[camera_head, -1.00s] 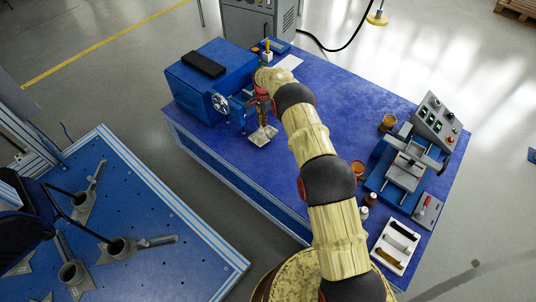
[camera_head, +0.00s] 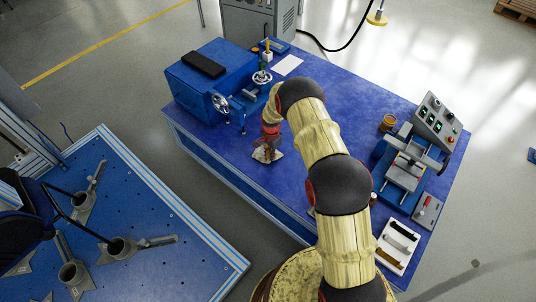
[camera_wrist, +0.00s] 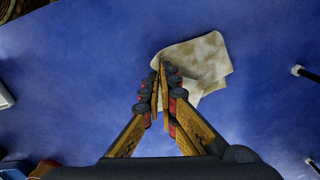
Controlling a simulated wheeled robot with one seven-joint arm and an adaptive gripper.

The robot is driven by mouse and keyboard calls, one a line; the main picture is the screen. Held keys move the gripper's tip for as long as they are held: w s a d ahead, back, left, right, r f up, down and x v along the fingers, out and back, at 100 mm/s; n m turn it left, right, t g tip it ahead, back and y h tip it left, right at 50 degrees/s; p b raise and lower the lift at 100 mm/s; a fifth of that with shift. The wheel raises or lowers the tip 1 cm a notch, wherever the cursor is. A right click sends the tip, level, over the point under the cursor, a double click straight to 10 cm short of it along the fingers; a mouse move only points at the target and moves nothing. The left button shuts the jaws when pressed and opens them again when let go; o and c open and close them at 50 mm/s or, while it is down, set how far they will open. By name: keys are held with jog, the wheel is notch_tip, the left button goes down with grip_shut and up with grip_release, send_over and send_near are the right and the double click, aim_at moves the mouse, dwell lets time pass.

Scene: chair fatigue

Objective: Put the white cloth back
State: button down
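The white cloth (camera_wrist: 200,62), off-white with brownish stains, is at the fingertips of my gripper (camera_wrist: 161,72) in the wrist view. The fingers are nearly together and pinch the cloth near one edge; the rest spreads out beyond them. In the head view my gripper (camera_head: 268,137) points down near the front edge of the blue table, with the cloth (camera_head: 268,157) below it. Part of the cloth is hidden by the fingers. I cannot tell whether it touches the table top.
A blue machine with a handwheel (camera_head: 221,103) stands to the left. A flat white sheet (camera_head: 288,66) lies at the back. An orange-rimmed container (camera_head: 388,123), a clamp fixture (camera_head: 404,165) and a white tray (camera_head: 393,252) are on the right. The blue table (camera_head: 340,117) is clear in the middle.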

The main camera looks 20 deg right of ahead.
jog(key=shift+s+f, duration=0.65)
jog(key=shift+s, duration=0.25)
jog(key=c, duration=2.4)
grip_release()
jog(key=o, duration=0.7)
jog(key=shift+o, duration=0.3)
jog(key=r+p, duration=0.1)
jog(key=s+r+p, duration=0.1)
jog(key=r, duration=0.1)
jog(key=shift+a, duration=0.1)
jog(key=s+r+p, duration=0.3)
jog(key=r+p, duration=0.2)
jog(key=r, duration=0.2)
jog(key=shift+p, duration=0.3)
jog(key=shift+s+a, duration=0.1)
